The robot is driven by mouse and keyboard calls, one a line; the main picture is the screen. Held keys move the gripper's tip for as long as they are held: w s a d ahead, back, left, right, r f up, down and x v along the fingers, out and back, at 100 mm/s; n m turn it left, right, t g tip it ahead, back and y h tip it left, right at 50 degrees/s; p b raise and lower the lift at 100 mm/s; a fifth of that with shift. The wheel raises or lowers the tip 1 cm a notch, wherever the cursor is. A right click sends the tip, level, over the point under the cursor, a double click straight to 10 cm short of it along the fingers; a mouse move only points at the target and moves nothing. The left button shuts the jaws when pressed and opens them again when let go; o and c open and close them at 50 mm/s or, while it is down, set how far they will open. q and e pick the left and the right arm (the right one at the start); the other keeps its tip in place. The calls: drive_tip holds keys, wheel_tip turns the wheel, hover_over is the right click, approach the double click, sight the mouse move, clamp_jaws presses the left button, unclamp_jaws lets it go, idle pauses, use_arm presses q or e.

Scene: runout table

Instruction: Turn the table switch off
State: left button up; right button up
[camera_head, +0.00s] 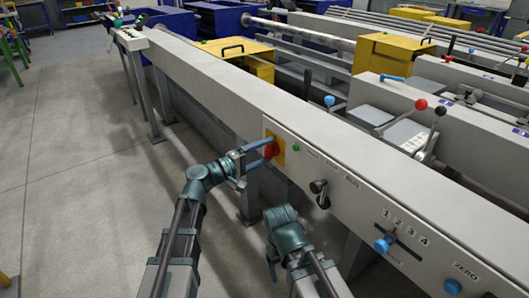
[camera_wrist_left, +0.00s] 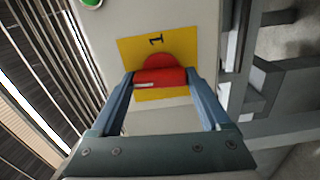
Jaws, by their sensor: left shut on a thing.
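The table switch is a red rotary knob (camera_head: 271,150) on a yellow plate (camera_head: 280,153) on the front face of the long grey beam. In the left wrist view the knob (camera_wrist_left: 161,77) has a raised bar lying across the picture, with a white mark at its left end. A "1" is printed on the yellow plate (camera_wrist_left: 185,45) above the knob. My left gripper (camera_head: 264,155) has its blue fingers on the two ends of the bar and is shut on it. My right gripper (camera_head: 272,266) hangs low in front of the beam, apart from the switch; its jaws are unclear.
A green button (camera_head: 295,147) sits right of the switch, and it also shows in the left wrist view (camera_wrist_left: 91,2). Farther right are a black lever knob (camera_head: 319,187) and a blue selector knob (camera_head: 382,244).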

use_arm(q)
drive_tip(key=shift+n, duration=0.5)
drive_tip(key=o, duration=1.2)
drive_tip(key=shift+s+a, duration=0.1)
drive_tip(key=v, duration=1.3)
drive_tip(key=shift+s+a, duration=0.2)
drive_tip(key=shift+a, duration=0.05)
drive_tip(key=x, duration=1.4)
drive_tip(key=shift+a, duration=0.1)
